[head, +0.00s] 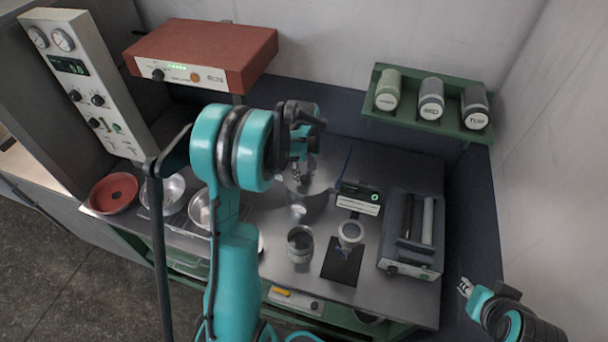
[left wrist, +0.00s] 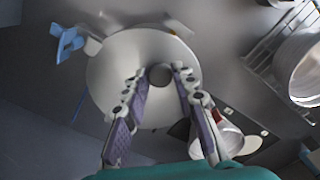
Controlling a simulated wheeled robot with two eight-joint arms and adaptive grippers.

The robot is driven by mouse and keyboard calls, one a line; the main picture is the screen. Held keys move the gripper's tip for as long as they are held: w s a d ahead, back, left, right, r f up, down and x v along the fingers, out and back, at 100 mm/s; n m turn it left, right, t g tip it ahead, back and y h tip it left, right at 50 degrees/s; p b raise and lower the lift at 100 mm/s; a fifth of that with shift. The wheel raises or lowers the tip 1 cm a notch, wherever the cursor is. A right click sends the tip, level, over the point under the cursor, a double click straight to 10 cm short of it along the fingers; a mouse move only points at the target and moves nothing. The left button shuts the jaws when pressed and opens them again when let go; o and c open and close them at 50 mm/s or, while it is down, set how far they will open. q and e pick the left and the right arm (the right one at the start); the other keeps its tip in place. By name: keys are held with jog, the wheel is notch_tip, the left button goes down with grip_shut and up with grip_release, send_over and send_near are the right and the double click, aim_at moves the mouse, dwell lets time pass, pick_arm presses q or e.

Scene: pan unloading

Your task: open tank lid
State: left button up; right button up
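The tank (head: 314,203) is a shiny metal vessel on the bench, partly hidden behind my left arm and gripper in the head view. Its round grey lid (left wrist: 120,62) fills the middle of the left wrist view, with a dark round knob (left wrist: 160,76) at its centre. The lid sits flat on the tank. My left gripper (head: 300,168) points down over the lid. In the left wrist view its two fingers (left wrist: 160,88) are apart, one on each side of the knob, with gaps showing. My right gripper (head: 465,288) is at the lower right, away from the bench objects; its opening is too small to tell.
A red-topped box (head: 205,45) stands behind my left arm. Metal bowls (head: 172,190) and a red bowl (head: 113,192) are at the left. A metal cup (head: 300,244), a small black scale (head: 343,262) and a grey device (head: 412,235) stand nearby. A green shelf (head: 445,125) holds canisters.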

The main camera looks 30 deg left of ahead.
pick_arm(q)
grip_shut()
jog(key=shift+r, duration=0.1)
